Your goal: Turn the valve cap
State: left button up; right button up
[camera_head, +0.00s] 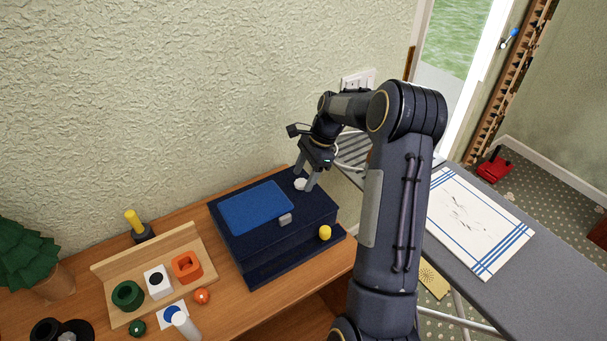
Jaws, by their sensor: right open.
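The valve cap seems to be the small white round piece (300,184) on top of a dark blue box (322,207), near its back right corner. My right gripper (306,184) points down at it with its fingers apart, one on either side of the white piece. I cannot tell whether the fingers touch it. My right arm comes up from the bottom and bends over the box. My left gripper is not in view.
The box has a blue panel (256,207), a grey block and a yellow knob (325,233). A wooden shape board (205,243) and a potted plant (27,254) stand left on the wooden table. A grey ironing board (560,262) is right; the wall is close behind.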

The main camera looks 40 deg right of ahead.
jog(key=shift+a+f, duration=0.2)
jog(key=shift+f, duration=0.15)
jog(key=c, duration=1)
